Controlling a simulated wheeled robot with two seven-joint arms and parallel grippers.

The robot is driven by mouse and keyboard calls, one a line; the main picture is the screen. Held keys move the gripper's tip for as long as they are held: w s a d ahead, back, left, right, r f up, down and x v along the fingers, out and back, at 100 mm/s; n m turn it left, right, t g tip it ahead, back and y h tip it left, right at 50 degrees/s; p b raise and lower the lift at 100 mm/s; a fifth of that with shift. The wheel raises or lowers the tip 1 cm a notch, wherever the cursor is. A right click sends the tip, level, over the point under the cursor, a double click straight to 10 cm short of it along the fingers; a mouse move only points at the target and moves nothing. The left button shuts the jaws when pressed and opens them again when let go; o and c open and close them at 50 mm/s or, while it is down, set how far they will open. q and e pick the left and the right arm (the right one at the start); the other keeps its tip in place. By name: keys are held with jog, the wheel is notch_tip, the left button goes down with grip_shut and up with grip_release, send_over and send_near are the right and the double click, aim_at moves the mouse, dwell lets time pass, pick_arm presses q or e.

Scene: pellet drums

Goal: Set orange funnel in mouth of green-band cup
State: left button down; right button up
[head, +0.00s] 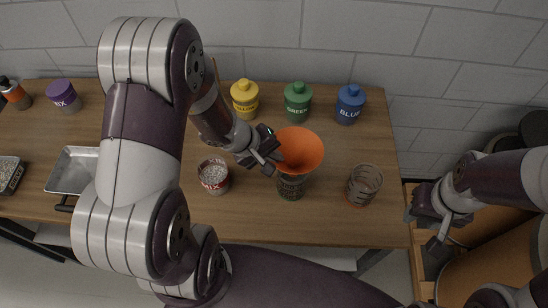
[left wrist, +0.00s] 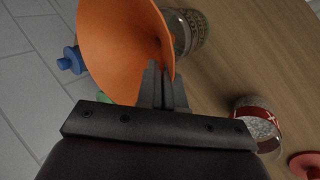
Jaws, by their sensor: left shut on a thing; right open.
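The orange funnel (head: 302,147) is at the middle of the table, wide mouth up and somewhat tilted in the head view. My left gripper (head: 274,157) is shut on the funnel's left side. The left wrist view shows the funnel (left wrist: 120,35) beyond the closed fingers (left wrist: 163,90). A patterned, greenish cup (head: 290,188) stands directly below the funnel; it also shows in the left wrist view (left wrist: 192,32). The funnel hides the cup's mouth, and I cannot tell whether the spout is inside it. My right gripper (head: 434,218) is open and empty, off the table's right edge.
A red-band cup of white pellets (head: 213,178) stands left of the greenish cup, and another clear cup (head: 364,186) stands right. Yellow (head: 245,98), green (head: 297,102) and blue (head: 350,104) bottles line the back. A metal tray (head: 70,170) lies at left.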

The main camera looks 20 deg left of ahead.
pick_arm(q)
jog(key=shift+s+f+b, duration=0.15)
jog(key=shift+f+b, duration=0.3)
jog(key=shift+f, duration=0.15)
jog(key=shift+s+f+b, duration=0.15)
jog(key=shift+f+b, duration=0.25)
jog(key=shift+f, duration=0.2)
jog(key=c, duration=1.4)
grip_release()
jog(key=shift+o, duration=0.6)
jog(key=shift+s, duration=0.1)
pick_arm(e)
jog(key=shift+s+f, duration=0.5)
jog(key=shift+f, duration=0.25)
pick_arm(q)
jog(key=shift+r, duration=0.1)
pick_arm(e)
jog(key=shift+r, duration=0.1)
